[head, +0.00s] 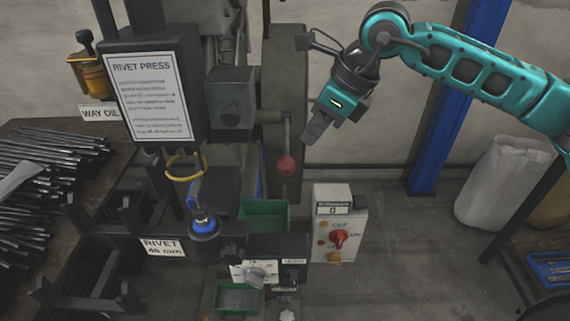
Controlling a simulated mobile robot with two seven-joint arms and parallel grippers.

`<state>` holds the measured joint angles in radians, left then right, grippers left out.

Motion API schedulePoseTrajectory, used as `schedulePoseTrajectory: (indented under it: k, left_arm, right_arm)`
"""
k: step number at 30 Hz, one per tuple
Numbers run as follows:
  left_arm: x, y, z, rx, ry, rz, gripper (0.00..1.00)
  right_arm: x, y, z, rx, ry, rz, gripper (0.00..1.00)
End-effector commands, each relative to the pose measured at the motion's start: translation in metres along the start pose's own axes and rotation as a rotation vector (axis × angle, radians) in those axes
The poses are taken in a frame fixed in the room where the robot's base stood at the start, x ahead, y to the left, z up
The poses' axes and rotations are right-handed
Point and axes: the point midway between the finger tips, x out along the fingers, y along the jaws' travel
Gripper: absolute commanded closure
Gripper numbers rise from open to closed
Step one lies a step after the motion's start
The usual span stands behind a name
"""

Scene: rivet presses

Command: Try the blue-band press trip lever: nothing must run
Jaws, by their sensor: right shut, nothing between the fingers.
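The rivet press (230,95) stands left of centre, dark grey, with a sign reading RIVET PRESS. Its trip lever (287,137) hangs down on the right side and ends in a red ball knob (287,165). A blue ring (204,226) shows low on the press; I cannot tell whether it is the blue band. My right gripper (313,132) is shut and empty, just up and right of the red knob, apparently apart from it. A control box (349,208) has a red rotary switch (338,238) near an OFF label and a small display showing 0. My left gripper is out of view.
Dark rods (45,165) are stacked on a bench at the left. Green bins (263,218) sit low on the press. A blue post (452,95) and a pale sack (497,180) stand at the right. The floor between the control box and the sack is clear.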

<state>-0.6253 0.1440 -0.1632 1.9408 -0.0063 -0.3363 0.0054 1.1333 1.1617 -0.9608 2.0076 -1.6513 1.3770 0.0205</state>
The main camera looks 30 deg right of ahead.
Motion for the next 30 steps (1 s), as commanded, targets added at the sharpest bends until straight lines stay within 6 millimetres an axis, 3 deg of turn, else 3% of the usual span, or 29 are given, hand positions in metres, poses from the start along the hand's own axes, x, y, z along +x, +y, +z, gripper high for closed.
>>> schedulePoseTrajectory:
  k: [5,18,30]
  left_arm:
    - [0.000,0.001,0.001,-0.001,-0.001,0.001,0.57]
    - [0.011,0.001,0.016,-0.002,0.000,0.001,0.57]
    - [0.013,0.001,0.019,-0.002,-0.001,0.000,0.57]
  right_arm:
    - [0.008,0.000,0.000,0.000,0.001,0.002,1.00]
    - [0.061,0.000,-0.001,0.001,0.000,0.002,1.00]
    - [0.071,0.001,0.000,0.000,-0.002,0.002,1.00]
